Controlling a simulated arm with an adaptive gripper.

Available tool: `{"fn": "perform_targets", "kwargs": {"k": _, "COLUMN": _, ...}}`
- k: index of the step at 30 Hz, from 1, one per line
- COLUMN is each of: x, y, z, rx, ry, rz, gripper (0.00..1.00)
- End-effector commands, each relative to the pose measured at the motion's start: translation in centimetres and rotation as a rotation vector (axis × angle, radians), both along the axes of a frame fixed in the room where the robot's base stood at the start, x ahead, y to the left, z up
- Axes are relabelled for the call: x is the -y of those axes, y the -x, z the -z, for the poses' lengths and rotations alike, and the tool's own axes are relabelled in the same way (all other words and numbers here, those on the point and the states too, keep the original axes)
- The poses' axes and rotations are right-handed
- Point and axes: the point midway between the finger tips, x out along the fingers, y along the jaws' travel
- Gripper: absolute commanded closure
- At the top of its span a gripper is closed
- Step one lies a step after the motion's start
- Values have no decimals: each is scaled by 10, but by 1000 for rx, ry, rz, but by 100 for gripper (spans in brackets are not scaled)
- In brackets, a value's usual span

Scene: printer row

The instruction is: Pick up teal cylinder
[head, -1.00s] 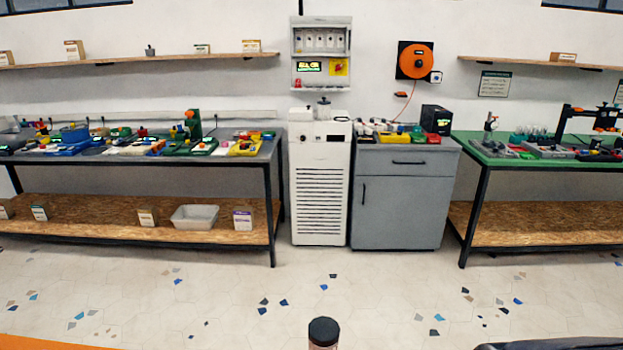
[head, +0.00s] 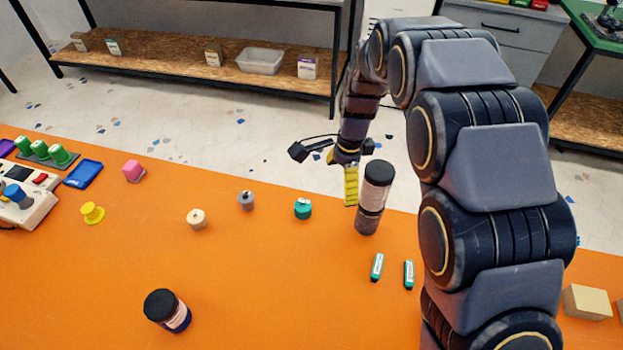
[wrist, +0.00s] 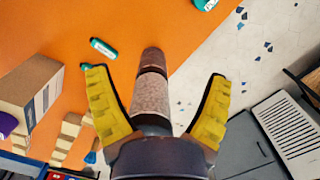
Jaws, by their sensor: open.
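A short teal cylinder (head: 303,209) stands on the orange table near its far edge in the head view. In the head view one finger shows and the other is hidden. A tall dark-capped bottle (head: 376,187) stands right beside the gripper. A brown and speckled bottle shape (wrist: 151,88) appears between the fingers in the wrist view, not visibly gripped.
Two small teal sticks (head: 377,267) (head: 408,274) lie right of centre. A grey cylinder (head: 246,201), a cream cylinder (head: 197,219), a yellow piece (head: 92,213) and a pink block (head: 133,170) stand to the left. Another dark-capped bottle (head: 167,311) stands in front. The front middle is clear.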

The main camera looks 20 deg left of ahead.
Motion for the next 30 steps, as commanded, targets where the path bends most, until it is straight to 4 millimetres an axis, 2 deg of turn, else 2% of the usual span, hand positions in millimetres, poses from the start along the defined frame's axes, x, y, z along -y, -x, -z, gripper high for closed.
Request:
{"fn": "perform_targets", "kwargs": {"k": 1, "x": -16, "y": -8, "z": 21, "rx": -8, "ry": -2, "rz": 52, "gripper": 19}}
{"fn": "perform_targets", "kwargs": {"k": 3, "x": -35, "y": -20, "z": 42, "rx": -5, "ry": -12, "rz": 131, "gripper": 19}}
{"fn": "perform_targets", "kwargs": {"k": 6, "x": -57, "y": -28, "z": 69, "rx": -10, "ry": -20, "rz": 223, "gripper": 19}}
{"fn": "perform_targets", "kwargs": {"k": 9, "x": -73, "y": -33, "z": 87, "rx": -13, "ry": -29, "rz": 288, "gripper": 19}}
{"fn": "perform_targets", "kwargs": {"k": 15, "x": -84, "y": -36, "z": 106, "rx": -15, "ry": -36, "rz": 339, "gripper": 19}}
{"fn": "perform_targets", "kwargs": {"k": 25, "x": -86, "y": -33, "z": 137, "rx": -16, "ry": -34, "rz": 336, "gripper": 19}}
{"fn": "perform_targets", "kwargs": {"k": 30, "x": -87, "y": -33, "z": 163, "rx": -15, "ry": -35, "rz": 337, "gripper": 19}}
